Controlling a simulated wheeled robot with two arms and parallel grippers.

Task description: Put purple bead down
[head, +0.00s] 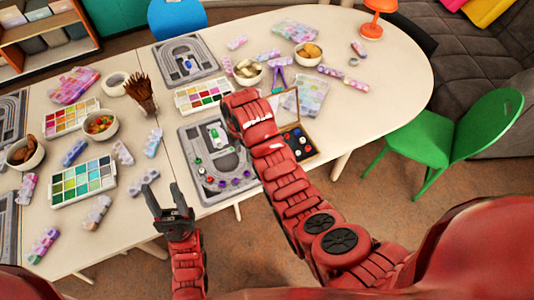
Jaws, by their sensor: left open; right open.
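A grey bead board (188,134) with a curved track lies at the front of the table. Several small beads sit on it; purple-looking beads (234,182) are along its near edge, and which one is the task's bead I cannot tell. A green-and-white item (214,133) stands on its upper part. Part of the board is hidden too.
An open wooden box (312,153) with beads lies right of my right arm. The table's right end (400,75) is clear. A green chair (452,143) stands right.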

